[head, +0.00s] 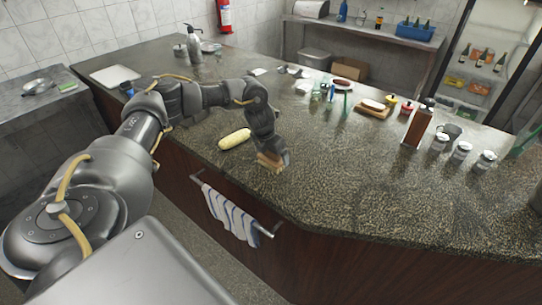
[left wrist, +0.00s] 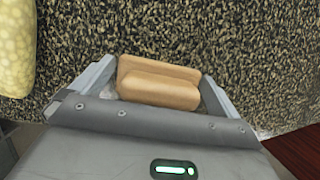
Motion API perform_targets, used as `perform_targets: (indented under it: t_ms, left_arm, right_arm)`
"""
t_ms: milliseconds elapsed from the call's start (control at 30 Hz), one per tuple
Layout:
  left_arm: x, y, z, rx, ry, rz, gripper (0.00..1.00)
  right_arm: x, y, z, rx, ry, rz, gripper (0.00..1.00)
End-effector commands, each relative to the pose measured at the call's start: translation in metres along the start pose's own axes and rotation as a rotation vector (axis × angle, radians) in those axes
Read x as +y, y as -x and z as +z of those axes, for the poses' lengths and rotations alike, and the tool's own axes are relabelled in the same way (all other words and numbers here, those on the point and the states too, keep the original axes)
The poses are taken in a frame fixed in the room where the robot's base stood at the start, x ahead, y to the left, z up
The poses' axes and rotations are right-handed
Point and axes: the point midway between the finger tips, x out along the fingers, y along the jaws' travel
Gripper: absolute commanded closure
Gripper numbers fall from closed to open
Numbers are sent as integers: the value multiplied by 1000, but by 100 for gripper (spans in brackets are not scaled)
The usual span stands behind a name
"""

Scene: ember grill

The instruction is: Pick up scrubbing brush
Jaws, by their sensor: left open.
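The scrubbing brush (left wrist: 158,83) is a light wooden block with a raised grip on top. In the left wrist view it lies between the two fingers of my left gripper (left wrist: 152,88), which is open around it. In the head view the brush (head: 269,163) shows at the counter's front edge, partly hidden under my left gripper (head: 274,157). I cannot tell whether either finger touches it. My right gripper is in neither view.
A yellow corn cob (head: 234,138) lies just left of the brush on the speckled counter (head: 340,190). A striped towel (head: 230,213) hangs on a rail below the edge. Bottles, jars and a menu-like brown box (head: 417,127) stand farther right. The counter's right front is clear.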

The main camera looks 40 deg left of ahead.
Motion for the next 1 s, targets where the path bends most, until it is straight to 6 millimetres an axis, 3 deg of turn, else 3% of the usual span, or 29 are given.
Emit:
perform_targets:
  t_ms: [267,533,833,1000]
  left_arm:
    - [0,-5,0,-1,-1,0,0]
    - [0,-4,0,-1,-1,0,32]
    - [0,-2,1,-3,-1,-1,32]
    - [0,11,6,-7,-1,-2,32]
  right_arm:
    - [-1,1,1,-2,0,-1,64]
    - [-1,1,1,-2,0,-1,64]
    - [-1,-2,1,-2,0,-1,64]
    - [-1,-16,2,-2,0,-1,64]
